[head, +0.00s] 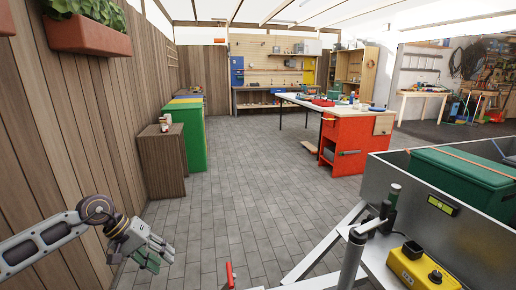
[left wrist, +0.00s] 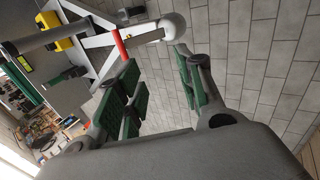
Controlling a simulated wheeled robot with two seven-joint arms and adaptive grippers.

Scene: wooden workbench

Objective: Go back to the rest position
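My left gripper (head: 152,252) is at the lower left of the head view, above the paved floor and beside the wooden fence wall. In the left wrist view its two fingers with green pads (left wrist: 156,62) stand apart with nothing between them. Paving and part of a trailer frame show beyond the fingers. My right gripper is in neither view.
A metal trailer (head: 401,184) holding a green box (head: 461,180) fills the right. A yellow box (head: 423,268) sits on its frame. A red handle (head: 229,275) stands at the bottom middle. A wooden cabinet (head: 160,161) stands by the fence. Middle floor is clear.

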